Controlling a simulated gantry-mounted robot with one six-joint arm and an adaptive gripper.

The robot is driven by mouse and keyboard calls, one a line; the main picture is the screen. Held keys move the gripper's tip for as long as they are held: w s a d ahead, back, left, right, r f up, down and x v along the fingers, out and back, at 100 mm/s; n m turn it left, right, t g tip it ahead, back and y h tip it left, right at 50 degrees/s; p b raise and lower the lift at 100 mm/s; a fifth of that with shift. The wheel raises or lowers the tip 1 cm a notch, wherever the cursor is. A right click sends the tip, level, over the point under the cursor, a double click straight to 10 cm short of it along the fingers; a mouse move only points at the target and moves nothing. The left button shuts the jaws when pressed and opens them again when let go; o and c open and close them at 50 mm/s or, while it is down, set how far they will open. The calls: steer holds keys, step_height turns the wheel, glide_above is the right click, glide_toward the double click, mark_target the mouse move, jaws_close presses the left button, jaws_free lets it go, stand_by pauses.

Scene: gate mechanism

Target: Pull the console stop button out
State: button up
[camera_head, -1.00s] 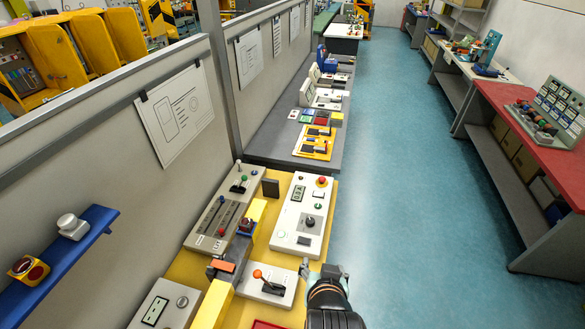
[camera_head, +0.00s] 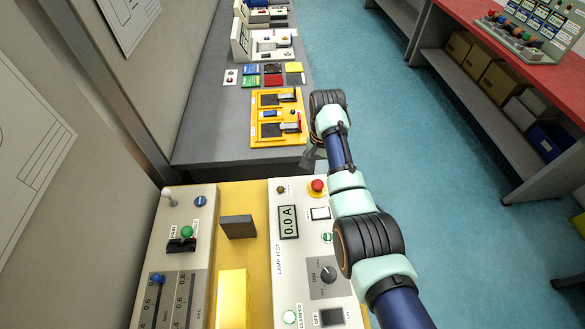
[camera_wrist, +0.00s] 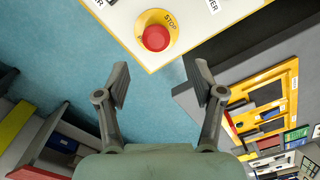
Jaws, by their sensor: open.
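The console stop button (camera_head: 317,186) is a red mushroom button on a yellow base at the top right corner of the white console panel (camera_head: 287,258). In the wrist view, the stop button (camera_wrist: 155,38) sits on its yellow ring marked STOP, near the panel's edge. My gripper (camera_wrist: 160,84) is open and empty. Its fingertips point toward the button but stand apart from it, with the button just past and between them in the picture. In the head view, my gripper (camera_head: 311,158) is mostly hidden behind my wrist, beyond the panel's far end.
A grey bench (camera_head: 195,135) with a yellow switch board (camera_head: 275,119) lies beyond. The blue floor at right is open.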

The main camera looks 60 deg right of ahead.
mark_target(317, 184)
steer(key=f, duration=0.2)
steer(key=f+b, duration=0.1)
steer(key=f, duration=0.2)
steer(key=f+b, duration=0.1)
steer(key=f, duration=0.2)
steer(key=shift+s+a, duration=0.15)
steer(key=shift+s, duration=0.15)
jaws_close()
